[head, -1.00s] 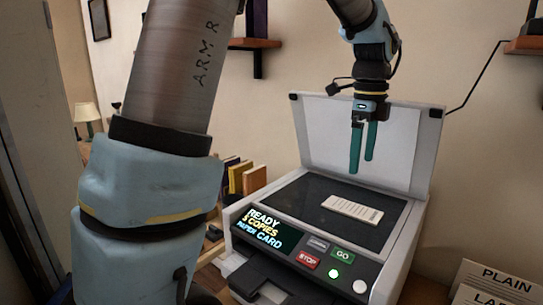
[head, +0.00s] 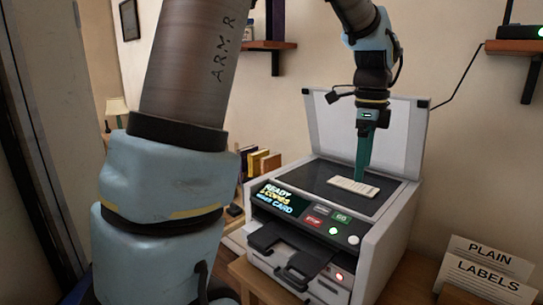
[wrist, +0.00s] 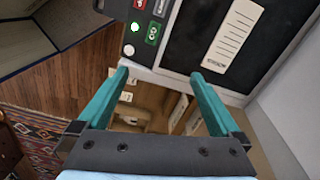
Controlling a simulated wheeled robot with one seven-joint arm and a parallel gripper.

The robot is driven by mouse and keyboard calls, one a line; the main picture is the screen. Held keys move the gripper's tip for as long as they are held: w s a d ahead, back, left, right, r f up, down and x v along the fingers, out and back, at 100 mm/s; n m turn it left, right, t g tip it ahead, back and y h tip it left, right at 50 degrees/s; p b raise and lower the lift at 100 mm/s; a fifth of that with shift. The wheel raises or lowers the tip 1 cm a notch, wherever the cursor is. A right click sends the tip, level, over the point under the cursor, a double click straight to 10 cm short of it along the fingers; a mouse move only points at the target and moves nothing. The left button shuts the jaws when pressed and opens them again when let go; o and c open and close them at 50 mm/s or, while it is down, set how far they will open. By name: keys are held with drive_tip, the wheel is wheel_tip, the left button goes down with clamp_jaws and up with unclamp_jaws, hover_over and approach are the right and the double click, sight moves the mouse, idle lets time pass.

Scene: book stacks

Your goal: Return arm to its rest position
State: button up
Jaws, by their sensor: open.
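My gripper (head: 362,180) hangs from my arm with its teal fingers pointing down, in front of the copier's raised lid (head: 399,135). In the head view the fingers overlap. In the wrist view my gripper (wrist: 160,73) has its two fingers wide apart with nothing between them. A white printed card (head: 354,187) lies on the copier's dark glass (head: 318,177). The card also shows in the wrist view (wrist: 232,35), beyond the fingertips and apart from them.
The copier (head: 380,243) has a lit display (head: 283,199) reading ready, with stop and go buttons. A dark tray (head: 289,255) juts from its front. Signs reading plain and labels (head: 487,268) stand at right. Wall shelves (head: 513,47) and books (head: 262,164) are nearby.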

drive_tip(key=s+a+f+n, duration=0.1)
drive_tip(key=a+f+n, duration=0.3)
drive_tip(key=a+n, duration=0.3)
drive_tip(key=s+a+f+n+t, duration=0.1)
drive_tip(key=a+f+n, duration=0.3)
drive_tip(key=a+n, duration=0.4)
drive_tip(key=s+a+f+n, duration=0.3)
drive_tip(key=a+n, duration=0.4)
drive_tip(key=a, duration=0.5)
drive_tip(key=shift+f+n, duration=0.4)
drive_tip(key=shift+f, duration=0.35)
